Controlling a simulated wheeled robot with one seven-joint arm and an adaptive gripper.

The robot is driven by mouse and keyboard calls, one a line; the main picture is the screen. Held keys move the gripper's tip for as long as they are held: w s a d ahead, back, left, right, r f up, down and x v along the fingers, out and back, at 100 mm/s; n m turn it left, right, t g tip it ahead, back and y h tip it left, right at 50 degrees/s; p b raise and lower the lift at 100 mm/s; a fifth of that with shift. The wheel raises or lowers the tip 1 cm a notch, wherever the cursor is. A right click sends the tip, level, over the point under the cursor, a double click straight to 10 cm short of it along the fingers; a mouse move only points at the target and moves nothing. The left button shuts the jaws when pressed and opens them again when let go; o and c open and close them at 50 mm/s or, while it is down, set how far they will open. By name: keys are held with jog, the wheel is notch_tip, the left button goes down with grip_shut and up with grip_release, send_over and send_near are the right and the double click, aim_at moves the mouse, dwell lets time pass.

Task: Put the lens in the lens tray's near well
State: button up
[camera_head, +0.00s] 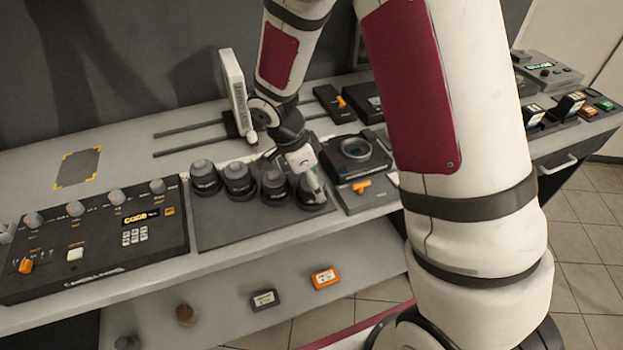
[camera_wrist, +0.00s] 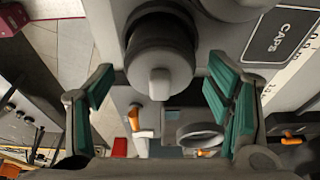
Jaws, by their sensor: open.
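A row of several dark, round bodies with grey tops (camera_head: 239,178) stands on a dark tray (camera_head: 225,234); I cannot tell whether one is the lens. My gripper (camera_head: 308,180) is at the right end of this row. In the wrist view my gripper (camera_wrist: 160,90) is open, with teal pads left and right of one dark round body with a light knob (camera_wrist: 160,62). Neither pad appears to close on it. Right of the row, a dark unit bears a round glassy ring (camera_head: 356,148); a ring also shows in the wrist view (camera_wrist: 198,134). No lens tray is clearly identifiable.
A control panel (camera_head: 95,240) with knobs fills the bench's left end. A white upright device (camera_head: 238,94) stands behind the row. An orange-handled piece (camera_head: 362,186) lies by the ring unit. A yellow-cornered plate (camera_head: 79,167) has clear bench around it. A lower shelf (camera_head: 215,300) holds small items.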

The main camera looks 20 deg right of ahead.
jog(key=v, duration=1.1)
jog(key=s+d+r+n+t+y, duration=0.1)
jog(key=s+r+n+t, duration=0.1)
jog(key=s+r+n, duration=0.5)
jog(key=s+d+r+n+t+y, duration=0.2)
jog(key=s+r+n+t, duration=0.1)
jog(key=s+r+n, duration=0.5)
jog(key=s+n+b, duration=0.1)
jog(key=s+n, duration=0.2)
jog(key=s, duration=0.1)
jog(key=shift+s+d, duration=0.2)
jog(key=shift+s, duration=0.2)
